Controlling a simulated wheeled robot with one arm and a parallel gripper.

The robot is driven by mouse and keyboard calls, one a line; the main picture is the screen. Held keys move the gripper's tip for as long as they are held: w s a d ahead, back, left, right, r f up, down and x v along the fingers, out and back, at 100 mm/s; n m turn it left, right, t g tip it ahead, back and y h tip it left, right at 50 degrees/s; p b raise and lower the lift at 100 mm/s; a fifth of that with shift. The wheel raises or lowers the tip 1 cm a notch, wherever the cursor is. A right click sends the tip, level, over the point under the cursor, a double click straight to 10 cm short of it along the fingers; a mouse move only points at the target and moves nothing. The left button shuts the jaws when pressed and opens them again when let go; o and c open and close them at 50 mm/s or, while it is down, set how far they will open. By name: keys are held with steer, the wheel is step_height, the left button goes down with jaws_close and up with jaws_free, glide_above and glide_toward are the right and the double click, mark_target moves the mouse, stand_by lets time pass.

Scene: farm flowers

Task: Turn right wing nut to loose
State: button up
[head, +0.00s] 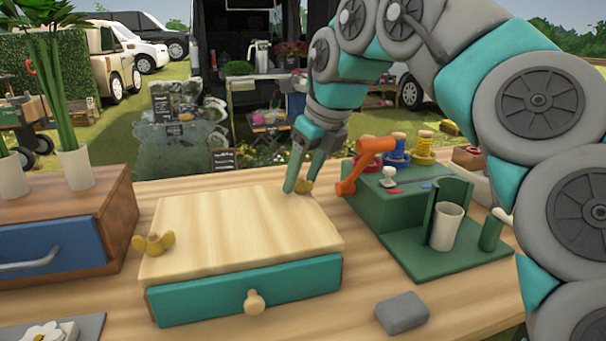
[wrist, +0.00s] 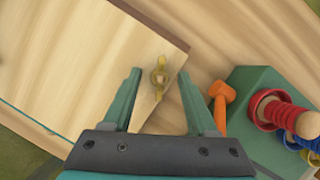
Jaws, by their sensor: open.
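The right wing nut (head: 304,186) is yellow-brown and sits at the far right corner of the light wooden press board (head: 235,225). My gripper (head: 298,188) is over that corner, pointing down, with its teal fingers open. In the wrist view the wing nut (wrist: 159,78) lies ahead of my gripper (wrist: 160,85), between the lines of its two fingers, and I see no finger touching it.
The board tops a teal drawer (head: 248,292) with a round knob. A green stand (head: 390,205) with an orange tool (head: 364,163), spools and a white cup (head: 446,226) is to the right. A grey block (head: 402,313) lies in front. A wooden cabinet (head: 110,208) stands left.

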jaws_close()
stand_by(0.5)
